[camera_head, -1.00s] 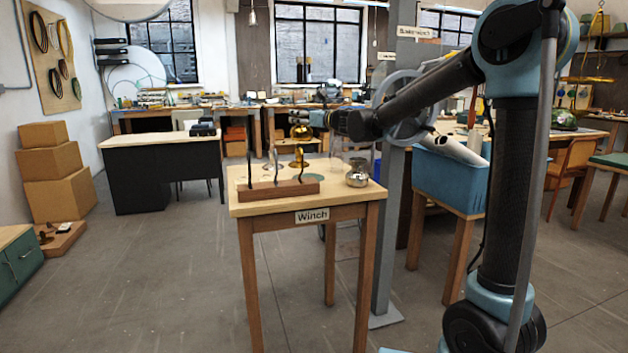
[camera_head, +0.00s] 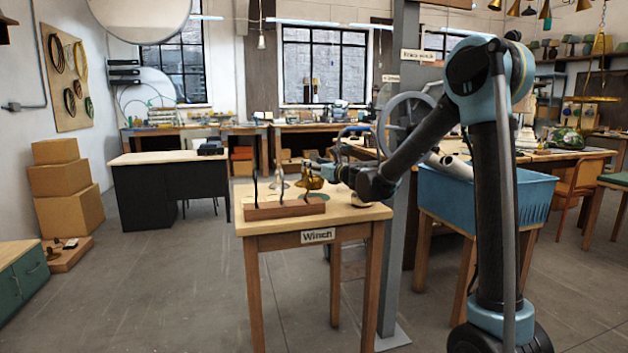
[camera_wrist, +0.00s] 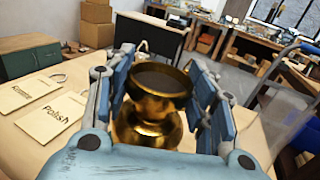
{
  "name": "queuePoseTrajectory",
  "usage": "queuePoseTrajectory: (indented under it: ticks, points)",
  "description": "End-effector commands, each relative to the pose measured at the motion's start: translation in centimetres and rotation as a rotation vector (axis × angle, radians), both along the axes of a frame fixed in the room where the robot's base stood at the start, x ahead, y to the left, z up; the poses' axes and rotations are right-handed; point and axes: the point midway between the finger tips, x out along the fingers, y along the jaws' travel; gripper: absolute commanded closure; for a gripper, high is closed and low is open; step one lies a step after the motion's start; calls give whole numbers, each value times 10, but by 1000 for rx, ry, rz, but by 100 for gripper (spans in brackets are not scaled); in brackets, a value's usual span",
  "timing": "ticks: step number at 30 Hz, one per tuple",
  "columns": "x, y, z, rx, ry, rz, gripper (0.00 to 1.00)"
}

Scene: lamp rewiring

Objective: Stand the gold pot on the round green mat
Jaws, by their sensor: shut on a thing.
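The gold pot (camera_wrist: 152,118) is upright between the blue fingers of my gripper (camera_wrist: 160,72) in the wrist view, its dark round mouth facing up. The gripper is shut on it from both sides. In the head view the gold pot (camera_head: 311,178) is low over the back part of the "Winch" table, at the end of my gripper (camera_head: 326,172). I cannot tell whether its base touches anything.
A wooden rack (camera_head: 284,208) with dark upright hooks stands along the table's front left. The "Winch" table (camera_head: 350,222) has bare wood at its front right. Tags reading "Polish" (camera_wrist: 50,118) lie left of the gripper. A grey post (camera_head: 396,250) and blue bin (camera_head: 470,205) stand right.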

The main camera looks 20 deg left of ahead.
Motion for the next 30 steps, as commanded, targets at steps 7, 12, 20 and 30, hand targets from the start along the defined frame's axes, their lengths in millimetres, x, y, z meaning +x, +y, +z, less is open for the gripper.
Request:
queuePoseTrajectory:
  ticks: [7, 12, 20, 30]
  points:
    - [-1, 1, -31, 0, 0, 2, 100]
    - [-1, 2, -39, 0, 0, 2, 100]
    - [-2, 2, -39, 0, 0, 2, 100]
    - [-2, 2, -40, 0, 0, 2, 29]
